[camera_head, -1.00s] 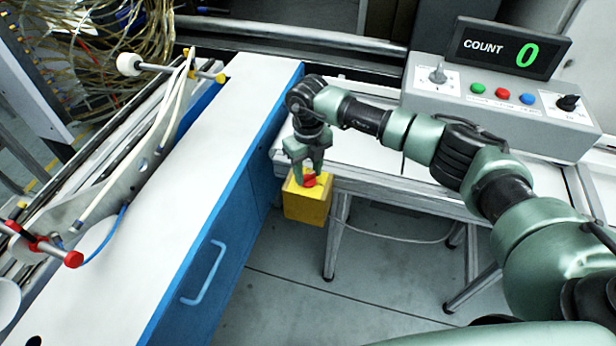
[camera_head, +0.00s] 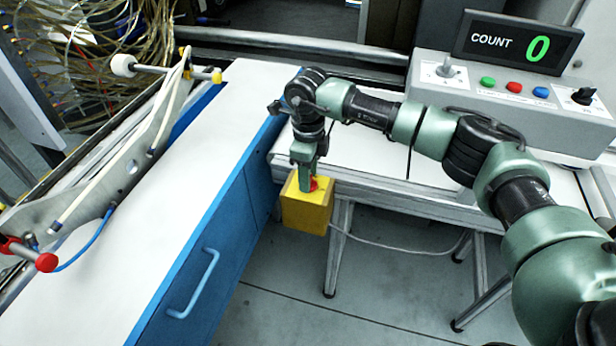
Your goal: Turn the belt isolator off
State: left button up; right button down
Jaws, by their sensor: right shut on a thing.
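The belt isolator is a yellow box (camera_head: 305,212) at the front left corner of the white table, with a red knob (camera_head: 314,184) on its top. My right gripper (camera_head: 307,182) points down over the box with its fingers at the red knob. It is shut on the knob, and its fingers hide much of it. The knob's exact angle cannot be told. My left gripper is not in view.
A control box (camera_head: 515,105) with a switch, coloured buttons and a black knob stands on the table, below a counter display (camera_head: 516,43) reading 0. A blue cabinet (camera_head: 225,235) with a white top lies left. Grey floor is open in front.

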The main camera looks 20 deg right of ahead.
jog(key=shift+r, duration=0.1)
dwell(0.4)
jog(key=c, duration=0.8)
grip_release()
jog(key=shift+c, duration=0.2)
notch_tip(320, 180, up, 8)
jog(key=shift+f+b, duration=0.15)
jog(key=shift+b, duration=0.35)
